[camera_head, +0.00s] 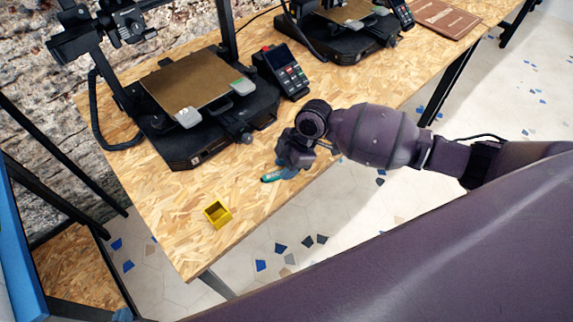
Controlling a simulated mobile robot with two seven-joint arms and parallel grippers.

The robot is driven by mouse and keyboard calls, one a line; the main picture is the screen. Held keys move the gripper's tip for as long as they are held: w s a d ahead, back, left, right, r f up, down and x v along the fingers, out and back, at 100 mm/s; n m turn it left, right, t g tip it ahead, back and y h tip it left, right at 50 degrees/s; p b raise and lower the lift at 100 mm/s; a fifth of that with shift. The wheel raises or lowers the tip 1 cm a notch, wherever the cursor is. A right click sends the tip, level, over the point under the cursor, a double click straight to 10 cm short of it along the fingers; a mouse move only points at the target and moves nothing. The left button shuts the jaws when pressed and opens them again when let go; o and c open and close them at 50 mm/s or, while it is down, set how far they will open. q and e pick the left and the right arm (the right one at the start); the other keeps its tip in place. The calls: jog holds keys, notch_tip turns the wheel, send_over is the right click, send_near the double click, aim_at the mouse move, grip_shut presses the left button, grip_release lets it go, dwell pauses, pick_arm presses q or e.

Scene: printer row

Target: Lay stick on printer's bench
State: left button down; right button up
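A small teal-green stick (271,178) is at the wooden bench (165,222), near its front edge. My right gripper (287,170), on the arm coming in from the right, is right at the stick. It hides the stick's right end. I cannot tell whether its fingers are closed on the stick, or whether the stick touches the bench. A black printer (205,140) with a tan plate stands on the bench behind the stick. Only a small blue tip at the bottom edge may belong to my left gripper (122,315); its fingers cannot be made out.
A small yellow open box (217,213) stands on the bench, left of the stick. A control screen (284,70) is beside the printer. A second printer (345,28) and a brown flat panel (446,18) are farther back. Bare bench surrounds the yellow box.

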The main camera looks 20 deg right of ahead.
pick_arm(q)
jog(key=shift+f, duration=0.2)
pick_arm(e)
jog(key=shift+s+f, duration=0.7)
jog(key=shift+f, duration=0.25)
jog(key=shift+a+r, duration=0.1)
jog(key=shift+r, duration=0.15)
pick_arm(q)
jog(key=shift+s+a+r+p, duration=0.1)
jog(key=shift+s+r+p, duration=0.1)
jog(key=shift+r+p, duration=0.8)
pick_arm(e)
jog(key=v, duration=1.3)
jog(key=shift+w+a+r, duration=0.2)
jog(key=shift+w+r, duration=0.15)
jog(key=shift+w, duration=0.1)
pick_arm(q)
jog(key=shift+f, duration=0.2)
